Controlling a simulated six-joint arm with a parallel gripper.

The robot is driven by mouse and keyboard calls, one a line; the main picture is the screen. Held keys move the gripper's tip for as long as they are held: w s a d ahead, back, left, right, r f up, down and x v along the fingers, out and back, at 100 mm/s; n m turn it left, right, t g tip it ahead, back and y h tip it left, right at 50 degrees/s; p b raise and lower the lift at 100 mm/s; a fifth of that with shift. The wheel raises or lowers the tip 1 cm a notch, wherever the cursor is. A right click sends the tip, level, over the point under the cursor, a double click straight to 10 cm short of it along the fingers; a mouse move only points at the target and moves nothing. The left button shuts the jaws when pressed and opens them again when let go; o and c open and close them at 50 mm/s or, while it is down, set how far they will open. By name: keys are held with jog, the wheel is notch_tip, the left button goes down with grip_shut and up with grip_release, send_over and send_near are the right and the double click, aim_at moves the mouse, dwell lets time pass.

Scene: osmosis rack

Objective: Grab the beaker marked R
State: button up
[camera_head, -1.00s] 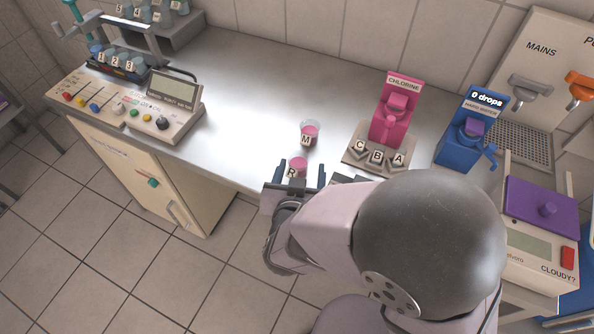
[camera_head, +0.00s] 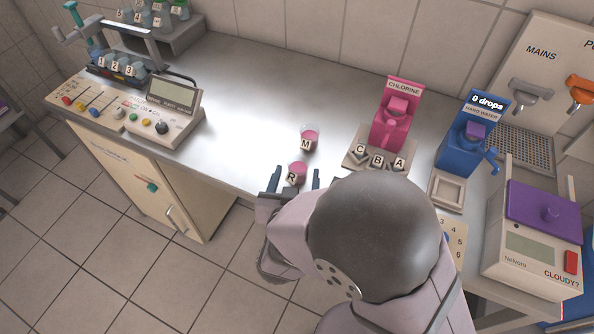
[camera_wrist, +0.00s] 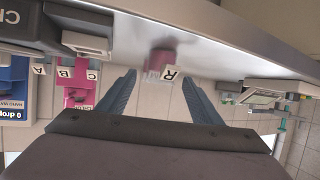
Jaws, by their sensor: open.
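The beaker marked R (camera_head: 297,170) holds pink liquid and stands upright near the front edge of the metal counter. My gripper (camera_head: 294,181) is open, with one finger to the left of the R beaker and one to its right, both slightly nearer the front edge. In the wrist view, which looks upside down, the R beaker (camera_wrist: 162,66) shows ahead of the two spread fingers (camera_wrist: 182,92), apart from them. My arm hides part of the counter front.
The beaker marked M (camera_head: 309,138), also with pink liquid, stands close behind R. The pink chlorine dispenser (camera_head: 391,118) with blocks C, B, A is to the right, then the blue hard water dispenser (camera_head: 470,140). A control console (camera_head: 160,112) is at left. Counter between is clear.

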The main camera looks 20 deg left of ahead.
aim_at(297, 173)
jog(key=shift+x, duration=2.05)
jog(key=shift+f, duration=0.15)
jog(key=c, duration=1.1)
